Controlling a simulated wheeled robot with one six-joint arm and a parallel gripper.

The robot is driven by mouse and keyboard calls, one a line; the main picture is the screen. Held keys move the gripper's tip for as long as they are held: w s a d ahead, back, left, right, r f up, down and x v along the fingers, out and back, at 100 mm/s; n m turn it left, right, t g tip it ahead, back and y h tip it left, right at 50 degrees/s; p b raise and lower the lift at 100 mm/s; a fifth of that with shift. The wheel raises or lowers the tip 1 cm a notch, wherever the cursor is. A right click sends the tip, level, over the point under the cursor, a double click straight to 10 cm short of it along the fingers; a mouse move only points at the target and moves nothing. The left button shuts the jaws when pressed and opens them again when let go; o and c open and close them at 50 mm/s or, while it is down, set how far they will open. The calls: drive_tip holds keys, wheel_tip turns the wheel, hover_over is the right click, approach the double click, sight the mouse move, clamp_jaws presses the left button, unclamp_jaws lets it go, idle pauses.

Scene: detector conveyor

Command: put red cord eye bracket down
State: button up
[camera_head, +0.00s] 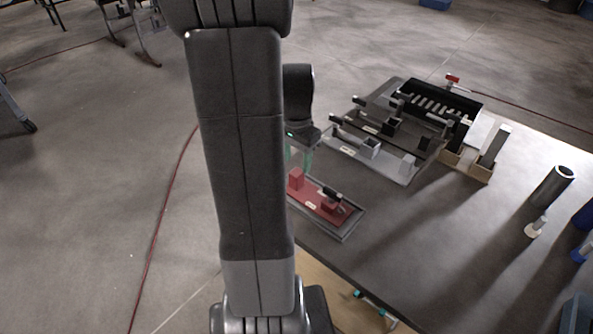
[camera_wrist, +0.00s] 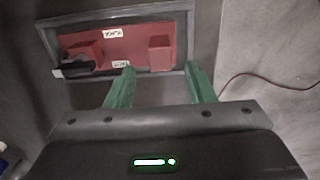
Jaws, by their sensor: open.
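The red cord eye bracket (camera_head: 312,201) is a flat red plate with raised red blocks, a dark piece at one end and small white labels. It lies inside a shallow grey tray (camera_head: 347,234) at the table's near left edge. In the wrist view the bracket (camera_wrist: 132,47) fills much of the tray (camera_wrist: 189,28). My gripper (camera_head: 299,163) has green fingers and is above the tray. In the wrist view my gripper (camera_wrist: 162,72) is open and empty, its fingertips spread to either side of the bracket's right block. My arm hides the left part of the tray in the head view.
Grey and dark fixtures (camera_head: 375,155) stand behind the tray, with a black slotted rack (camera_head: 437,103) beyond. A wooden-based holder (camera_head: 480,165) is to their right. A dark cylinder (camera_head: 552,188) stands at the right. The table's middle (camera_head: 420,240) is clear.

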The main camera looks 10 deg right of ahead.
wheel_tip(320, 180, up, 5)
drive_tip(key=shift+r, duration=0.1)
idle(2.1)
